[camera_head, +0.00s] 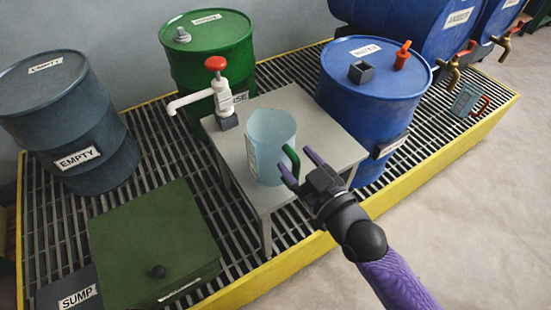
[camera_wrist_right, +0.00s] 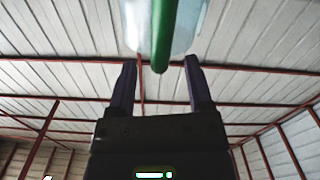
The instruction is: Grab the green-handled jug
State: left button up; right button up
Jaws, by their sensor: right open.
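The jug (camera_head: 267,146) is translucent pale blue with a green handle (camera_head: 291,164) on its right side. It stands upright on a small grey table. My right gripper (camera_head: 299,168) is open at the handle, with its purple fingers to either side of it. In the right wrist view the green handle (camera_wrist_right: 165,40) runs down between the two fingertips of the gripper (camera_wrist_right: 160,68), with the clear jug body behind it. I cannot tell whether either finger touches the handle. My left gripper is not in view.
The grey table (camera_head: 329,150) stands on a slatted grating with a yellow edge (camera_head: 448,146). A red-knobbed pump (camera_head: 219,92) is behind the jug. A blue drum (camera_head: 368,100), a green drum (camera_head: 207,55) and a dark drum (camera_head: 67,115) surround it. A green box (camera_head: 150,240) is at front left.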

jog(key=shift+x, duration=0.85)
jog(key=shift+w+a, duration=0.2)
jog(key=shift+w, duration=0.05)
jog(key=c, duration=0.7)
grip_shut()
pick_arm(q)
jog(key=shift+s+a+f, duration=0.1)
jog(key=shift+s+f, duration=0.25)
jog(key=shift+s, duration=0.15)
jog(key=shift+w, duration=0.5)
pick_arm(e)
jog(key=shift+f, duration=0.1)
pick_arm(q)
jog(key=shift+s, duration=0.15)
